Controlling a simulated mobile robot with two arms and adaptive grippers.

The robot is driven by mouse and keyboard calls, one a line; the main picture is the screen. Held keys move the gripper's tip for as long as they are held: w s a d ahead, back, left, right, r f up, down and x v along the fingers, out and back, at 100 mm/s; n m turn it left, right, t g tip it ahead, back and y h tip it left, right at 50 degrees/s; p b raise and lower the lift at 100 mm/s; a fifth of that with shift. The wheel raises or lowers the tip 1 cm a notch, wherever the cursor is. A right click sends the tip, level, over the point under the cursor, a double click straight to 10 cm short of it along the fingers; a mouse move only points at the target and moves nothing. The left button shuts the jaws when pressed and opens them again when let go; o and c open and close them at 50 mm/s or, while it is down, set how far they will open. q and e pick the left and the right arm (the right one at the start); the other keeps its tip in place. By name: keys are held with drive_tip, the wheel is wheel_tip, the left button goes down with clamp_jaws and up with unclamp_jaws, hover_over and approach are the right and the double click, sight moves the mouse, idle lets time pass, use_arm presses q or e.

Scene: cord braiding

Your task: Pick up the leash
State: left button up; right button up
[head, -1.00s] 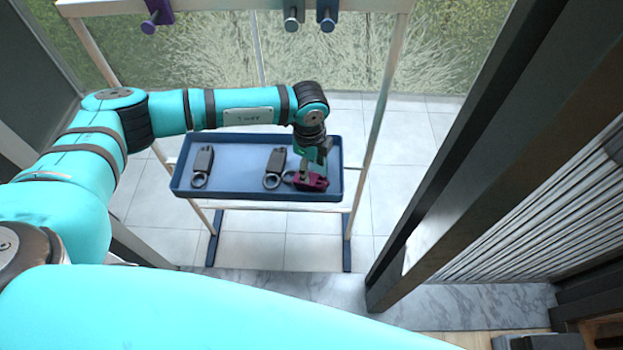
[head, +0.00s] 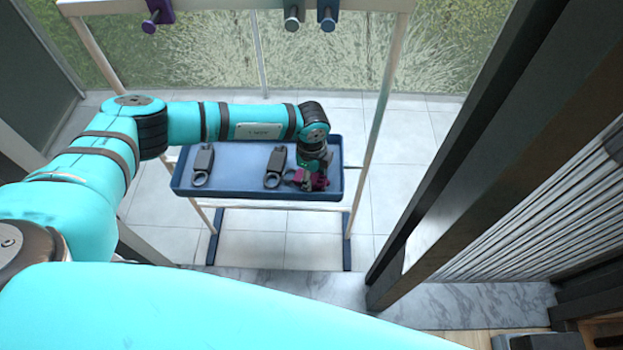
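A blue tray (head: 225,192) on a light stand holds two dark pieces with round ends, one at the left (head: 202,167) and one at the middle (head: 274,168). A small maroon item (head: 318,182), which may be the leash, lies at the tray's right end. My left gripper (head: 311,180) points down at the maroon item and partly covers it. The fingers are small and overlap it, so I cannot tell whether they are closed on it. My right gripper is not in view.
A purple peg (head: 152,24), a grey peg (head: 292,20) and a blue peg (head: 327,19) are on the stand's top bar (head: 235,6). A dark frame (head: 455,165) stands at the right. Tiled floor (head: 410,140) is clear around the stand.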

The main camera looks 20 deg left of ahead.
sight(312, 178)
use_arm(q)
clamp_jaws()
wheel_tip(312, 178, up, 10)
idle(0.3)
idle(0.4)
